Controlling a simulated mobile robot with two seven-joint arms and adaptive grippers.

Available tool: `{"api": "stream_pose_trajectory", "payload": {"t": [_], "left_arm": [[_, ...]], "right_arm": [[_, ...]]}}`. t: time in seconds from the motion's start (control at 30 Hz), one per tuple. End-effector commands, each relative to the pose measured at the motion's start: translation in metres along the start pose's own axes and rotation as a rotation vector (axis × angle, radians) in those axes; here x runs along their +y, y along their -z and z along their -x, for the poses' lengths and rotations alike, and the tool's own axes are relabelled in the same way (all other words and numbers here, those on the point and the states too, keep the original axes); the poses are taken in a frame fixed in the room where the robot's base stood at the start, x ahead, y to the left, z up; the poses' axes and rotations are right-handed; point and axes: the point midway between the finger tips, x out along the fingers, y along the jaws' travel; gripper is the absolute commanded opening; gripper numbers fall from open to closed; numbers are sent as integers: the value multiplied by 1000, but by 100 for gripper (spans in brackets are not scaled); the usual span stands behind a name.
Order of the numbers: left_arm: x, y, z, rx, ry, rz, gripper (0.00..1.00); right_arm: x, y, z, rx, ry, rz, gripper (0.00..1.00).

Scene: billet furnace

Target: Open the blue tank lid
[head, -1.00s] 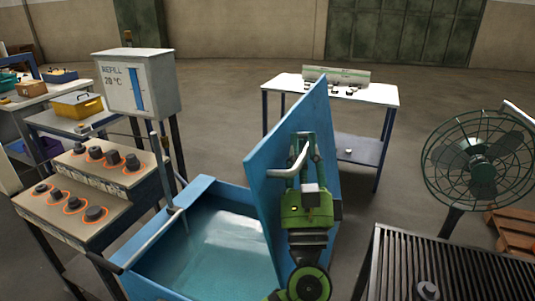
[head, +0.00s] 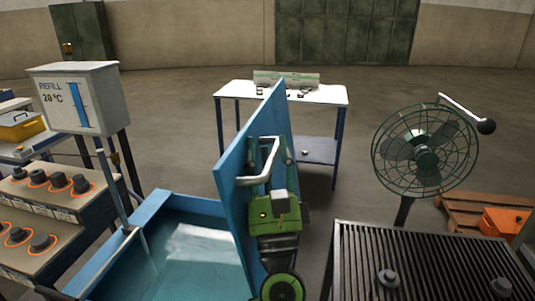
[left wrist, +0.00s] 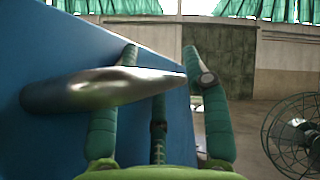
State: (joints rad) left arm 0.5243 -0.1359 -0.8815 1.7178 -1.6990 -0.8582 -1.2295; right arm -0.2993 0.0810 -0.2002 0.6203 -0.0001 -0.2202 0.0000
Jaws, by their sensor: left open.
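The blue tank lid (head: 268,120) stands steeply raised, close to upright, at the right side of the blue tank (head: 150,210). Greenish water shows in the open tank. The lid's pale metal bar handle (head: 262,178) is on its right-hand face, and it also shows in the left wrist view (left wrist: 90,90). My left gripper (head: 265,143) is at the handle with its fingers open. In the left wrist view, the fingers (left wrist: 160,62) reach past the handle, one on the lid side and one on the outer side; contact is unclear. My right gripper is out of view.
A control desk with knobs (head: 50,190) and a refill box (head: 85,95) stand left of the tank. A white-topped table (head: 235,92) is behind the lid. A green fan (head: 425,150) and a dark slatted grate (head: 440,265) are on the right. Open floor lies between table and fan.

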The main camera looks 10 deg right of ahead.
Motion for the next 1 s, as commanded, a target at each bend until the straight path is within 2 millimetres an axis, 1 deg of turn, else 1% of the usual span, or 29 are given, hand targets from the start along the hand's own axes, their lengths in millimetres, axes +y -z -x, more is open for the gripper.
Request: {"api": "stream_pose_trajectory", "payload": {"t": [0.07, 0.17, 0.27, 0.5, 0.6, 0.7, 0.83, 1.0], "left_arm": [[1, 1, 2, 1, -2, -2, 46], [1, 2, 10, 3, -2, -2, 46], [2, 2, 26, 4, -3, -1, 46], [1, 1, 78, 5, -2, 0, 46], [0, 1, 96, 3, -1, -2, 46], [0, 1, 109, 2, 0, -1, 46], [0, 0, 119, 1, -1, -1, 46], [0, 0, 121, 0, 0, -1, 46]], "right_arm": [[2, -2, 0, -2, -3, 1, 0], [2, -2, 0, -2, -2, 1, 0], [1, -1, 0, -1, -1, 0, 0], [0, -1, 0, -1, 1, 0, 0], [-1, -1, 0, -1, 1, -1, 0], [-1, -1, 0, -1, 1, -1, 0], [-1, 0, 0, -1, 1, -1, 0], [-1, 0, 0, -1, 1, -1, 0]]}}
